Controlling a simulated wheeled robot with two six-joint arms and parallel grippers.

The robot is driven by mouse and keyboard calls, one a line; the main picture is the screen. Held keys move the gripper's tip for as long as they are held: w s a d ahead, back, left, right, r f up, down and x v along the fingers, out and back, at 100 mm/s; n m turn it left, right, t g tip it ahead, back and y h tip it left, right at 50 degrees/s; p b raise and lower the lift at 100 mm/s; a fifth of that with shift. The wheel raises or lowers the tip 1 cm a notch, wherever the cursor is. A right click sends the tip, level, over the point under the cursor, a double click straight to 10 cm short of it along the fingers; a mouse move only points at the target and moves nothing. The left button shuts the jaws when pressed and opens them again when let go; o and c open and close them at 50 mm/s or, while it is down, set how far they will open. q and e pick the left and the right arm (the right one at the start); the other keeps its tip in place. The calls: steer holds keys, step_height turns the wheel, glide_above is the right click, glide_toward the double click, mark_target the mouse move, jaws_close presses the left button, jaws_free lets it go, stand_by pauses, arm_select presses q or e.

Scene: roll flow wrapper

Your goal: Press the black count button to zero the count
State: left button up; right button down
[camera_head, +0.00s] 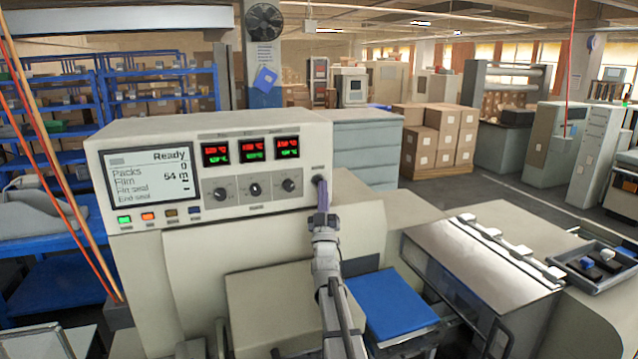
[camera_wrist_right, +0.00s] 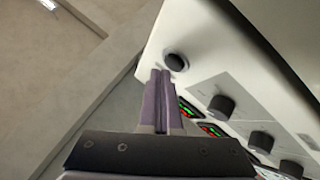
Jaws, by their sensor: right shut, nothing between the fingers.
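The wrapper's cream control box (camera_head: 210,128) faces me. The black count button (camera_wrist_right: 176,62) is a round knob on its panel, apart from the row of larger dials. In the head view the button sits at the panel's right end, mostly hidden by my right gripper (camera_head: 321,190). In the right wrist view my right gripper (camera_wrist_right: 160,74) is shut and empty, its tips right beside the button. I cannot tell whether they touch it. The display (camera_head: 150,175) reads "Ready", with Packs at 0 and Film at 54 m. My left gripper is not in view.
Three dials (camera_head: 254,189) and red-green readouts (camera_head: 251,149) lie left of my right gripper. Coloured buttons (camera_head: 148,216) line the display's underside. A blue pad (camera_head: 392,303) and a hinged cover (camera_head: 480,262) are to the lower right.

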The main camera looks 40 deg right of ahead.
steer(key=shift+s, duration=0.25)
steer(key=s, duration=0.1)
steer(key=s+a, duration=0.1)
steer(key=s, duration=0.2)
steer(key=shift+s+a, duration=0.35)
steer(key=shift+r, duration=0.1)
stand_by(0.8)
